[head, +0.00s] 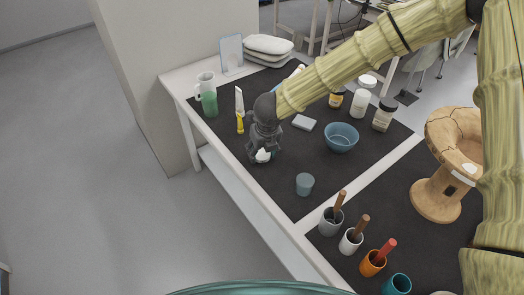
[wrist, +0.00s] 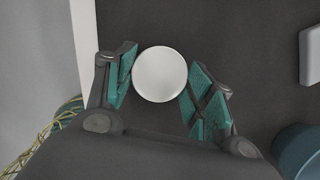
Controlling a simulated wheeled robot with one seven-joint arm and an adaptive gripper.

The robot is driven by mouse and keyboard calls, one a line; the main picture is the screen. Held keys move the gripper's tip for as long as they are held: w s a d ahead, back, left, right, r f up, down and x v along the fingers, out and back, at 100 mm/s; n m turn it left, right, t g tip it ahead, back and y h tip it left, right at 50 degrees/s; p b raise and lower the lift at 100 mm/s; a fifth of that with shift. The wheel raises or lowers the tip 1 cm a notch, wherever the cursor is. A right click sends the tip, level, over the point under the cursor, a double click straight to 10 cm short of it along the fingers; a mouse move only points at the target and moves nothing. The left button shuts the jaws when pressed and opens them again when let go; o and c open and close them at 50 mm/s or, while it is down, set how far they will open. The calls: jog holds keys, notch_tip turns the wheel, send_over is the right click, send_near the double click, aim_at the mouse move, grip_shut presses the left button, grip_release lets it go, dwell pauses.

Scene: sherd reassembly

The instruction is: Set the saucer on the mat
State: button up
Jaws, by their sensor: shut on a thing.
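My gripper (head: 264,147) is over the left front part of the dark mat (head: 285,183) on the white table. It is shut on a small white round saucer (wrist: 160,74), which sits between the teal finger pads in the wrist view. The saucer (head: 263,156) also shows as a white patch under the fingers in the head view, partly hidden by them. The dark mat (wrist: 215,30) fills most of the wrist view beneath it. I cannot tell whether the saucer touches the mat or is held just above it.
A grey-blue cup (head: 305,184), a blue bowl (head: 341,138) and a pale grey block (head: 303,122) stand nearby. The table's edge is close on the left.

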jog(key=shift+f, duration=0.15)
jog(key=o, duration=1)
jog(key=shift+o, duration=0.2)
jog(key=v, duration=1.2)
jog(key=shift+w, duration=0.1)
